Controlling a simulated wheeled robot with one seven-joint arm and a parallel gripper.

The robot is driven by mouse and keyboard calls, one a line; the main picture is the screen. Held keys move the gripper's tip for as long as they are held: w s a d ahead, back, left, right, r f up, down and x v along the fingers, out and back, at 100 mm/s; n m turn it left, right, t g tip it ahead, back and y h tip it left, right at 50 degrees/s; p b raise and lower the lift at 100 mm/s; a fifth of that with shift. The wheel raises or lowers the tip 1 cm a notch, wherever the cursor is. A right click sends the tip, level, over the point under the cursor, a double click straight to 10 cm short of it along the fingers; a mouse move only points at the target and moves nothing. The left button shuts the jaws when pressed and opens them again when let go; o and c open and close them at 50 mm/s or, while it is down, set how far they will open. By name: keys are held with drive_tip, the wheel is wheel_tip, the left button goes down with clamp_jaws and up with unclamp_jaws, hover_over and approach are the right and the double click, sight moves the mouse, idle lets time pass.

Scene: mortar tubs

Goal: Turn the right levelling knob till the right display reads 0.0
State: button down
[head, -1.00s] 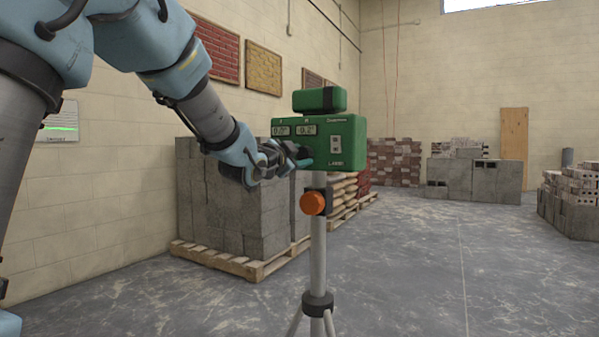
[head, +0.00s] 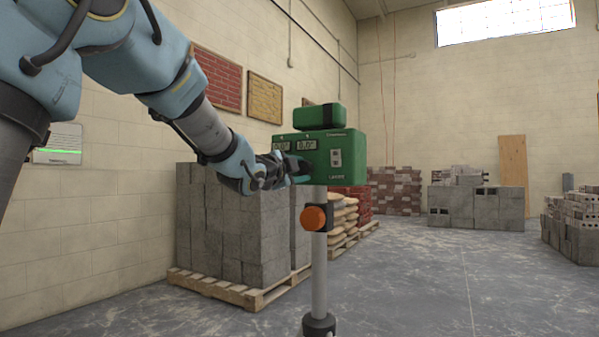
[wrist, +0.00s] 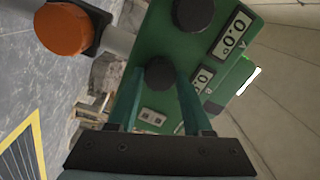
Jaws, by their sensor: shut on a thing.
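The green levelling instrument (head: 335,165) stands on a tripod pole. In the head view its left display (head: 283,146) and right display (head: 306,145) are small, and both seem to read 0.0. In the wrist view the left display (wrist: 232,33) reads 0.0; the right display (wrist: 203,78) appears to read 0.0, partly close to a finger. The dark right knob (wrist: 160,72) sits between the fingers of my gripper (wrist: 160,84), which is shut on it. The left knob (wrist: 193,14) is free. In the head view my gripper (head: 297,167) hides the knobs.
An orange knob (head: 314,218) sits on the tripod pole (head: 319,270) below the instrument. A pallet of grey blocks (head: 235,225) stands behind my gripper, with sacks (head: 343,222) beside it.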

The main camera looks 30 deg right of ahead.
drive_tip(key=shift+c, duration=1.6)
unclamp_jaws()
drive_tip(key=v, duration=1)
drive_tip(key=shift+s+a, duration=0.2)
drive_tip(key=shift+a, duration=0.15)
